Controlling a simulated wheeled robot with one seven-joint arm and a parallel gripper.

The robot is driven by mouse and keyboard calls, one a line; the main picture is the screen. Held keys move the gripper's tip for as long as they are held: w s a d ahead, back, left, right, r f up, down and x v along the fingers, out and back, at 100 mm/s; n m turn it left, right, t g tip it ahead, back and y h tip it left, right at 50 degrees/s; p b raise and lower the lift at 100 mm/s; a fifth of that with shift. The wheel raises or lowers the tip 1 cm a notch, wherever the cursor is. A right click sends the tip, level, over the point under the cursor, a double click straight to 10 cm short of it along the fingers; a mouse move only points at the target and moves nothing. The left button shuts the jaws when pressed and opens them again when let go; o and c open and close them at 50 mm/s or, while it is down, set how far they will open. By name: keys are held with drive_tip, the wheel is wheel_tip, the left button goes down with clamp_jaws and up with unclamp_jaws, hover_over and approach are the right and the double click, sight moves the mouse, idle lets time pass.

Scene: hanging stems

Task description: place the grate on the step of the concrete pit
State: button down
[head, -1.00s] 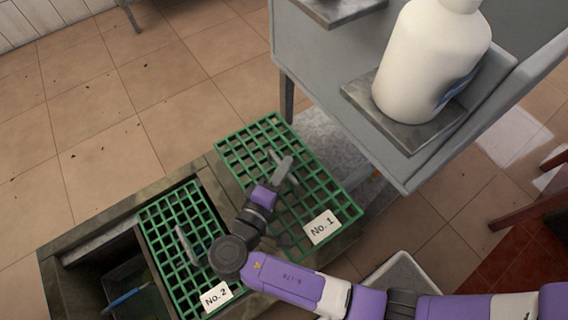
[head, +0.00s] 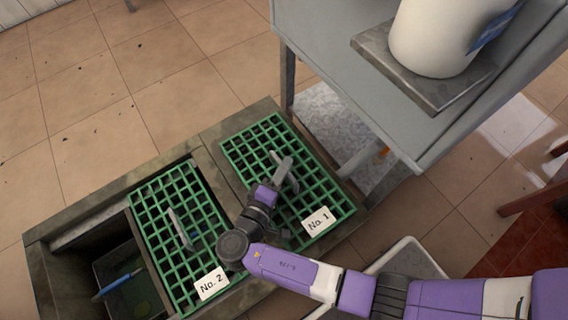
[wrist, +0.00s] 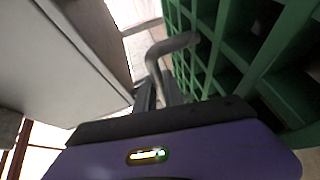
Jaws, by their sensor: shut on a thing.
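A green grate labelled No. 1 (head: 262,150) is at the right part of the concrete pit (head: 40,262) in the head view. My gripper (head: 280,172) is shut on the grey handle of this grate; the handle and the green bars (wrist: 240,50) also show in the wrist view. A second green grate labelled No. 2 (head: 150,215) lies in the pit to the left, with a grey handle of its own. Whether grate No. 1 touches the step or hangs just above it cannot be told, since the grate and my arm hide what is beneath.
A grey cabinet (head: 330,65) with a white bottle (head: 430,40) on a ledge stands close at the right. The pit's left end is open, with a blue object (head: 118,285) inside. A pale bin (head: 405,262) stands at the lower right.

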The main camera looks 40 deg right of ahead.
drive_tip(key=shift+f, duration=0.25)
drive_tip(key=shift+f, duration=0.1)
drive_tip(key=c, duration=1.5)
unclamp_jaws()
drive_tip(key=shift+f, duration=0.15)
drive_tip(key=shift+o, duration=0.2)
drive_tip(key=shift+a+r, duration=0.1)
drive_tip(key=shift+r, duration=0.15)
drive_tip(key=p+v, duration=0.2)
drive_tip(key=v, duration=0.9)
drive_tip(key=shift+s+a+f+p, duration=0.1)
drive_tip(key=shift+s+a+p, duration=0.1)
drive_tip(key=shift+a+p, duration=0.15)
